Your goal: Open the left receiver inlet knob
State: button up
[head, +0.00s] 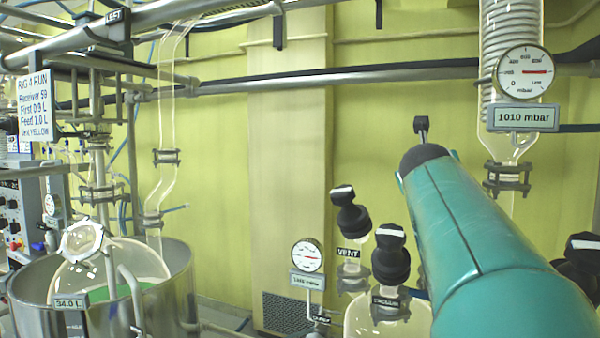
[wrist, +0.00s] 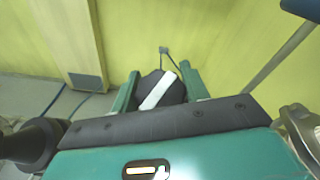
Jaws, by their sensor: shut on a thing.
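In the wrist view, the two teal fingers of my gripper (wrist: 158,92) are closed on the sides of a black knob (wrist: 172,96) with a white stripe across its top. The stripe runs diagonally in this view. No label on this knob is visible, so I cannot tell its name from the picture. In the head view my teal arm reaches over the right-hand glass vessel (head: 362,318) and hides the gripper and the held knob.
A knob labelled VENT (head: 350,214) and one labelled VACUUM (head: 390,258) stand left of my arm. A black knob (wrist: 28,145) is close to my gripper's left. A glass column with a gauge (head: 525,72) hangs at right. A steel pot (head: 180,290) stands at left.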

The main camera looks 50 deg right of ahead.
jog(key=shift+w+f+n+t+y, duration=0.15)
jog(key=shift+n+t+y, duration=0.4)
jog(key=shift+n+t, duration=0.3)
jog(key=shift+w+r+n+t+y, duration=0.1)
jog(key=shift+n+t+y, duration=0.5)
jog(key=shift+n, duration=0.45)
jog(key=shift+a+f+n+t+y, duration=0.1)
jog(key=shift+n+t+y, duration=0.4)
jog(key=shift+n, duration=0.2)
jog(key=o, duration=1)
jog(key=shift+s+a, duration=0.1)
jog(key=v, duration=0.7)
jog(key=shift+a, duration=0.15)
